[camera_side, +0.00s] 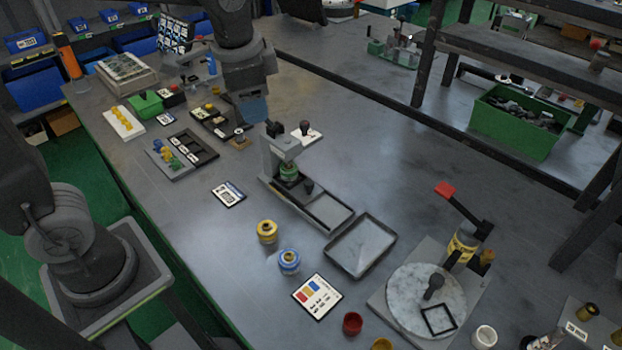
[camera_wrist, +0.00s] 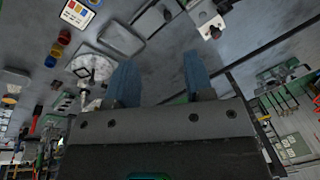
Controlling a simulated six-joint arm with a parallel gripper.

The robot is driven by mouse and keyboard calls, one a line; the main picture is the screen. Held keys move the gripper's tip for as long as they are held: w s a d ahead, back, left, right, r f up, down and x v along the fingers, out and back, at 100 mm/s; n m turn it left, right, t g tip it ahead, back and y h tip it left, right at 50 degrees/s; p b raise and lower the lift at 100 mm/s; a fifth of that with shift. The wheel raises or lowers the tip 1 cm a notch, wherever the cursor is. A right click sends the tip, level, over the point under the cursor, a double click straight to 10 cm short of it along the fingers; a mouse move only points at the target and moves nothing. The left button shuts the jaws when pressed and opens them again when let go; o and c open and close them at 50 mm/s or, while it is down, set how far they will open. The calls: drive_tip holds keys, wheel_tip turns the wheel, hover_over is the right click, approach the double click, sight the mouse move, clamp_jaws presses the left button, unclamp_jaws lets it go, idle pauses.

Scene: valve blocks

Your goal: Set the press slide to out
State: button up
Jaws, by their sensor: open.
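The press (camera_side: 277,158) is a grey upright frame with a dark knob on top, standing mid-table in the side view. Its base carries the press slide (camera_side: 308,188), with a small dark knob. A green round part (camera_side: 289,172) sits under the press head. The front stretch of the base shows bare to the lower right of the slide. My gripper (camera_side: 253,108) is above the table, to the upper left of the press and apart from it. Its blue fingers (camera_wrist: 160,82) are spread with nothing between them in the wrist view. The press is hard to make out there.
An empty tray (camera_side: 361,246) lies right of the press base. A yellow part (camera_side: 267,231) and a blue part (camera_side: 289,261) stand in front. A marble disc (camera_side: 412,300) with a red-handled lever is at lower right. A white plate with a black knob (camera_side: 306,131) is behind the press.

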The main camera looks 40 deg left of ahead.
drive_tip(key=w+d+f+m+g+y, duration=0.1)
drive_tip(key=w+d+f+m+g, duration=0.1)
drive_tip(key=w+f+m, duration=0.45)
drive_tip(key=m+g+y, duration=0.1)
drive_tip(key=g+y, duration=0.1)
approach(310, 182)
drive_tip(key=x, duration=0.8)
drive_tip(key=shift+s+f, duration=0.15)
drive_tip(key=shift+f, duration=0.2)
clamp_jaws()
